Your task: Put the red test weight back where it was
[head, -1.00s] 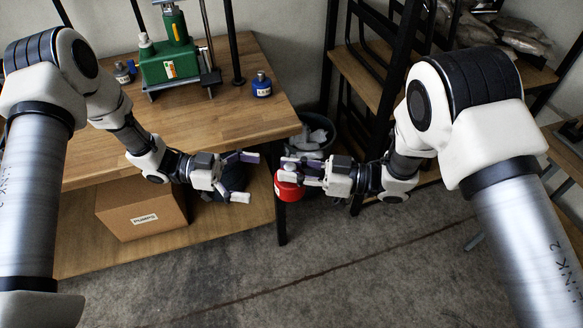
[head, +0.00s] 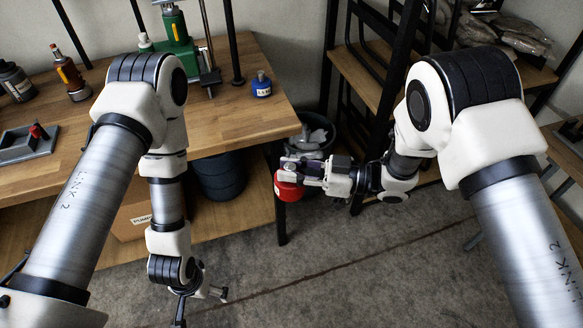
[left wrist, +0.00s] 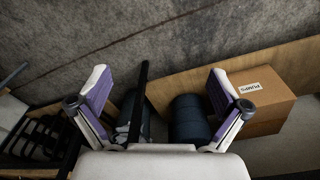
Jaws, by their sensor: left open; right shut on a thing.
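The red test weight (head: 289,187) is in my right gripper (head: 290,170), whose fingers are shut on it. It hangs in front of the table's right front corner, above the floor. My left gripper (head: 200,298) is low at the bottom of the head view, over the floor and well apart from the weight. In the left wrist view its two fingers (left wrist: 160,105) are spread wide with nothing between them. A blue weight (head: 261,86) stands on the wooden table near its right edge.
The wooden table (head: 230,122) carries a green press (head: 178,30), a bottle (head: 70,72) and a grey fixture (head: 28,143). Below it are a cardboard box (head: 130,222) and a dark drum (head: 219,176). A bin (head: 312,135) stands between table and shelf (head: 358,75). My left arm hides part of the table.

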